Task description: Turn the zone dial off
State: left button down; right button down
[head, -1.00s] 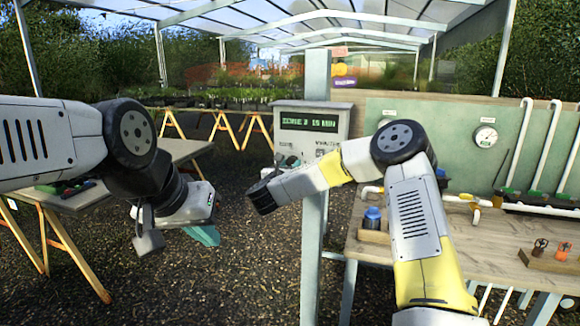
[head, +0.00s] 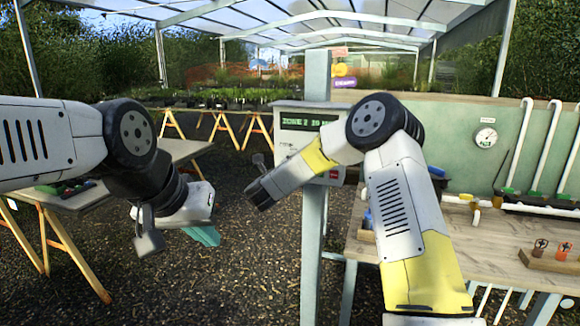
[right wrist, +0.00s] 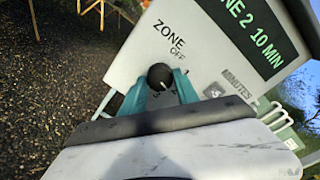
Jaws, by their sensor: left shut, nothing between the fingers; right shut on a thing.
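There the black zone dial (right wrist: 160,75) sits below the printed words ZONE and OFF. The teal fingers of my right gripper (right wrist: 160,92) are shut around the dial. Which way its pointer faces cannot be told. In the head view these fingers are hidden. My left gripper (head: 204,236) is shut and empty, hanging low over the gravel.
A MINUTES dial (right wrist: 213,91) beside the zone dial is mostly hidden. A grey post (head: 315,240) stands close by my right arm. A wooden bench (head: 455,247) is at the right, with valves on a block (head: 548,262). A table (head: 60,198) is at the left.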

jog(key=shift+a+f+n+h, duration=0.1)
jog(key=shift+n+h, duration=0.2)
jog(key=shift+n, duration=4.5)
jog(key=shift+a+n+h, duration=0.1)
jog(key=shift+n+h, duration=0.2)
jog(key=shift+n, duration=4.5)
jog(key=shift+g, duration=0.3)
jog(key=c, duration=0.9)
grip_release()
